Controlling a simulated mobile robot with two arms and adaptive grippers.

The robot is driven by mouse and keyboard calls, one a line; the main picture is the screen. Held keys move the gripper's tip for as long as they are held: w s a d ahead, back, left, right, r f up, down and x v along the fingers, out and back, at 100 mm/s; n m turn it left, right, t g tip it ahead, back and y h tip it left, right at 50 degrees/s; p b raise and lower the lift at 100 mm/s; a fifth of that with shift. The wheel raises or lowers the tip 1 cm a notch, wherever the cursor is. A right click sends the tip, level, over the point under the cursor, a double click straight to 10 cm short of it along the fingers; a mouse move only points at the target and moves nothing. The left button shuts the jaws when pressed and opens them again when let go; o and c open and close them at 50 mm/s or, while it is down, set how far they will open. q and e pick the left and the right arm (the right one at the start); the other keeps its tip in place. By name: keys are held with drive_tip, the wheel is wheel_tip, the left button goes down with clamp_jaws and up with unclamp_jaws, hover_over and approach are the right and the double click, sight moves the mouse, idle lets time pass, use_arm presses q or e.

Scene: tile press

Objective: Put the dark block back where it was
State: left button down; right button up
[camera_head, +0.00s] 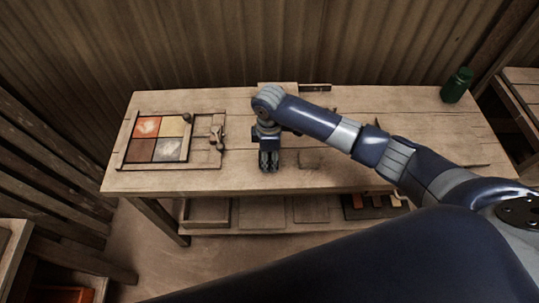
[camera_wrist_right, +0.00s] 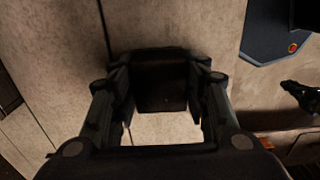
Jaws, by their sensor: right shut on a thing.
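My right gripper (camera_head: 268,166) points down over the middle of the workbench (camera_head: 340,179). In the right wrist view it is shut on the dark block (camera_wrist_right: 163,82), which sits between the two fingers. The block is dark brown to black, and the pale wood of the bench shows around it. In the head view the block is hidden by the gripper. I cannot tell whether the block touches the bench top. My left gripper is not in view.
A tray (camera_head: 118,156) with orange, tan, dark brown and grey tiles lies on the bench's left, beside a small clamp-like part (camera_head: 216,136). A green bottle (camera_head: 457,85) stands at the back right. A lower shelf (camera_head: 290,210) holds shallow trays.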

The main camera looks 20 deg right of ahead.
drive_tip(key=shift+f, duration=0.1)
drive_tip(key=o, duration=1.1)
wheel_tip(320, 180, up, 12)
drive_tip(key=shift+r+b, duration=0.1)
drive_tip(key=shift+b, duration=0.45)
